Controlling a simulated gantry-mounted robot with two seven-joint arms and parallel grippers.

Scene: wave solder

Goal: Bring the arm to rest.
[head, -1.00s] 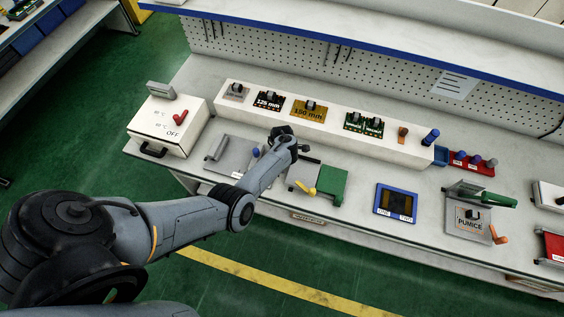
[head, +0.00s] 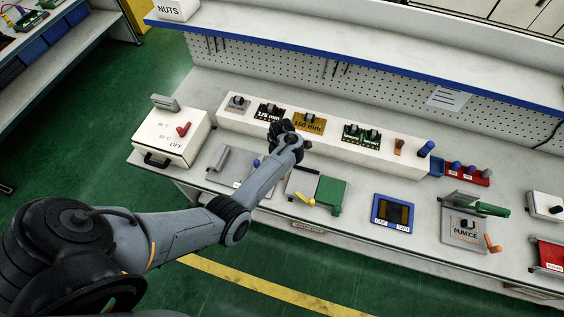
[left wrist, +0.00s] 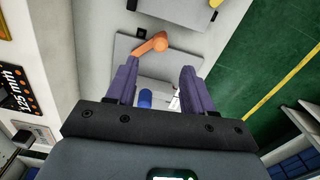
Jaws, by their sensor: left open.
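My left arm comes in from the left in the head view, with its wrist (head: 286,140) over the bench in front of the long white block. The head view hides its fingers. In the left wrist view, my left gripper (left wrist: 158,70) has two purple fingers spread apart with nothing held between them. Beyond them are a grey plate with an orange handle (left wrist: 150,43) and a blue knob (left wrist: 145,98). My right gripper is in neither view.
The white block (head: 330,145) carries several boards behind the wrist. A white box marked OFF (head: 176,140) stands left. A green-and-grey fixture (head: 328,194), a blue-framed panel (head: 393,210) and a PUMICE plate (head: 466,230) lie rightward. An overhead shelf (head: 350,60) runs behind.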

